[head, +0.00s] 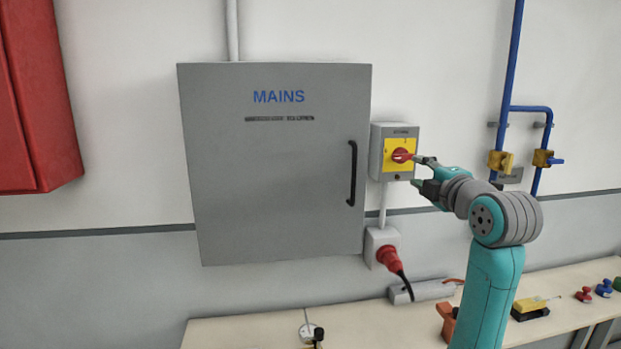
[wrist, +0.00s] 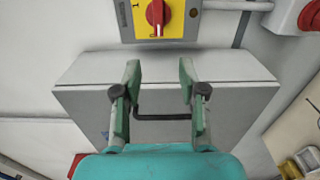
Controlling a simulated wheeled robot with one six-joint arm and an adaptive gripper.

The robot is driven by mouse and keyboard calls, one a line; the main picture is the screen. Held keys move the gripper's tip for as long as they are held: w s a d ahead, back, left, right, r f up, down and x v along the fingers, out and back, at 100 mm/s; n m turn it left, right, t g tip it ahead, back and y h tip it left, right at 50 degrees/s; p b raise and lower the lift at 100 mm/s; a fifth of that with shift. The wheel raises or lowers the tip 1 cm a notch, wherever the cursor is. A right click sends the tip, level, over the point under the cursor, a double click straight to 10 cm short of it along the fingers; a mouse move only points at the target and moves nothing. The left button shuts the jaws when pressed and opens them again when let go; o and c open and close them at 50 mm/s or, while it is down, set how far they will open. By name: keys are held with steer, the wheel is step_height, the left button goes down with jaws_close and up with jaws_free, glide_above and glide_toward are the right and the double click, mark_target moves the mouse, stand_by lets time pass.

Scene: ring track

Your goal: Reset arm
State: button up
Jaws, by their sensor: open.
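My gripper (head: 416,170) is at the end of my teal and grey arm, in front of the wall just right of a grey switch box (head: 377,152). The box has a yellow plate and a red rotary knob (head: 402,155). In the wrist view my gripper (wrist: 159,78) has its two green fingers spread, with nothing between them. The red knob (wrist: 158,14) is beyond the fingertips at the top of that view, apart from them, its white mark pointing down in the picture.
A closed grey MAINS cabinet (head: 270,170) with a black handle (head: 352,173) is left of the switch box. A red plug (head: 388,258) sits in a socket below. Blue pipes (head: 510,70) with yellow valves are at right. A bench (head: 255,333) carrying several items runs below.

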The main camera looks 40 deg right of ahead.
steer(key=w+a+f+m+y, duration=0.1)
steer(key=w+a+f+m, duration=0.1)
steer(key=a+f, duration=0.5)
steer(key=w+a+f+m+y, duration=0.1)
steer(key=a+f+m, duration=0.15)
steer(key=f, duration=0.85)
steer(key=w+a+f+m+y, duration=0.1)
steer(key=w+a+f, duration=0.1)
steer(key=a+f, duration=0.5)
steer(key=s+a+f+m+y, duration=0.1)
steer(key=s+a+f, duration=0.15)
steer(key=f, duration=0.35)
steer(key=s+a+f+m, duration=0.1)
steer(key=s+a+f, duration=0.1)
steer(key=a+f, duration=0.25)
steer(key=s+a+f+m+y, duration=0.2)
steer(key=s+a+f+m, duration=0.1)
steer(key=s+a+f, duration=0.9)
steer(key=s+a+r+y, duration=0.1)
steer(key=s+a, duration=0.2)
steer(key=s, duration=0.6)
steer(key=s+a+r+m+y, duration=0.1)
steer(key=s+a+y, duration=0.1)
steer(key=s, duration=0.8)
steer(key=shift+a+r+y, duration=0.15)
steer(key=shift+a+y, duration=0.15)
steer(key=shift+a, duration=0.4)
